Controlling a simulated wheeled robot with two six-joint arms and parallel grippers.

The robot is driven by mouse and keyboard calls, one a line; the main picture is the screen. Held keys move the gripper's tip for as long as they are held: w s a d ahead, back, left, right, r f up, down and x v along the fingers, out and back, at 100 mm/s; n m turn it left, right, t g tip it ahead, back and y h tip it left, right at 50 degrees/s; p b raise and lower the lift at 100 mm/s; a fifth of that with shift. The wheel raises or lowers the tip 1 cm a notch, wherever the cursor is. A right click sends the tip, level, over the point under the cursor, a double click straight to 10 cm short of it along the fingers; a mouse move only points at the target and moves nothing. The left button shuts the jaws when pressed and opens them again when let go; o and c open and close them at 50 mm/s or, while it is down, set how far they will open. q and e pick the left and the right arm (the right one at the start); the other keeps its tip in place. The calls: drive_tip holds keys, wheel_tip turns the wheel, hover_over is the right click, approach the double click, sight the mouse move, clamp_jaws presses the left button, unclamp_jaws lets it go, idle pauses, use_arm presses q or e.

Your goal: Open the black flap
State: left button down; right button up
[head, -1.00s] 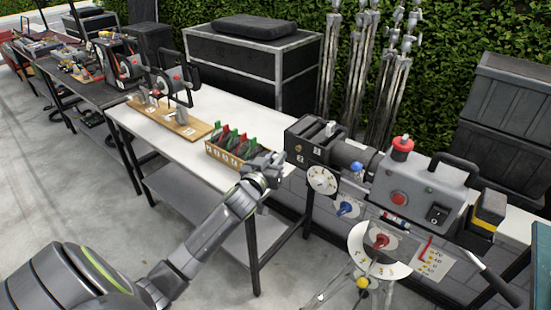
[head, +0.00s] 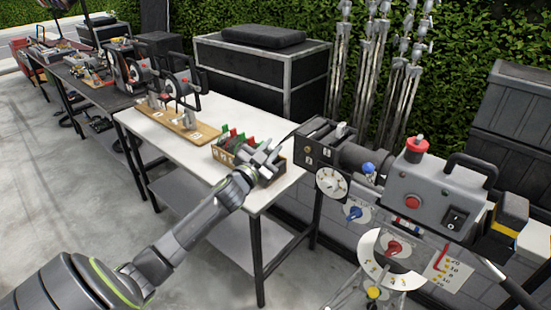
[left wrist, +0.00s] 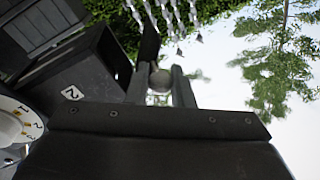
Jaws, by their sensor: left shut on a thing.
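The grey machine's black box end (head: 322,142), with white number labels, stands at the table's right side. My left gripper (head: 272,157) is just left of it in the head view, overlapping the small tool box. A thin black piece, seemingly the black flap (left wrist: 149,42), stands up just beyond the fingers, beside the box labelled 2 (left wrist: 98,62). The head view does not show the flap clearly. My right gripper is not in view.
A wooden box of green and red tools (head: 223,158) sits on the white table (head: 262,192) behind my gripper. A dial (head: 332,182) and other controls are under the machine. Metal stands (head: 396,105) rise behind it. Concrete floor lies open at the left.

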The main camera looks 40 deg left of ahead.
use_arm(q)
wheel_tip(320, 180, up, 6)
drive_tip(key=a+m+h+p, duration=0.2)
drive_tip(key=m, duration=0.9)
drive_tip(key=shift+a+f+t+h, duration=0.25)
drive_tip(key=shift+a+t+h, duration=0.15)
drive_tip(key=shift+w+m, duration=0.1)
drive_tip(key=shift+m, duration=0.2)
drive_tip(key=c, duration=1.6)
unclamp_jaws()
